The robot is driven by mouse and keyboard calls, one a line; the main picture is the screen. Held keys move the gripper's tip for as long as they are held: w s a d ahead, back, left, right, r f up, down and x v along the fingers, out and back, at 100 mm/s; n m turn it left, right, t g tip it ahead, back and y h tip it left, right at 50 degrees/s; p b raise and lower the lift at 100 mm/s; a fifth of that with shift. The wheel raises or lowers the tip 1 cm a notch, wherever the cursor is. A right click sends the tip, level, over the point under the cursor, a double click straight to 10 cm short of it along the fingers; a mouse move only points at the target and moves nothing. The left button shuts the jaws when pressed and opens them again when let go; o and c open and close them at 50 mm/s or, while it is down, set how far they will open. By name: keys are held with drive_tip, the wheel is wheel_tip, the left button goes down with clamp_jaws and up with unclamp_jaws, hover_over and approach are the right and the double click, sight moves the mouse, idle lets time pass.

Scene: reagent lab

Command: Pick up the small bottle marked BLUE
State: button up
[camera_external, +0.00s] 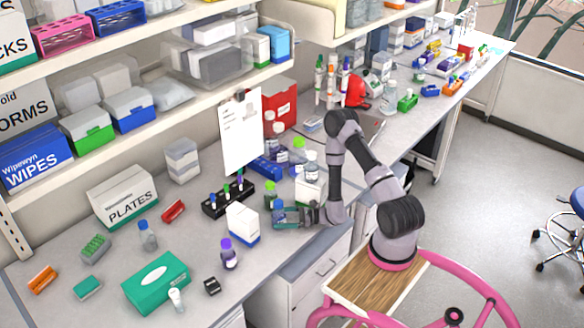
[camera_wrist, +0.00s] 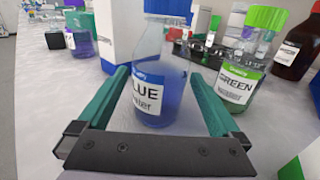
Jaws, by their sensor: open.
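The small bottle marked BLUE (camera_wrist: 158,80) stands upright on the bench, with a blue cap and blue liquid. Its label reads "LUE" at the visible part. My gripper (camera_wrist: 163,95) is open, with its teal fingers on either side of the bottle. In the external view my gripper (camera_external: 285,215) reaches left across the bench, and the blue-capped bottle (camera_external: 278,211) is at its fingertips. I cannot tell whether either finger touches the glass.
A bottle marked GREEN (camera_wrist: 240,80) stands close by the right finger. A white carton (camera_wrist: 118,32) is just behind on the left. A black tube rack (camera_external: 228,199), a purple-capped bottle (camera_external: 229,254) and a brown bottle (camera_wrist: 296,45) stand nearby. The bench front edge is close.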

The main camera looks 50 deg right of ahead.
drive_tip(key=c, duration=1.5)
drive_tip(key=shift+c, duration=0.2)
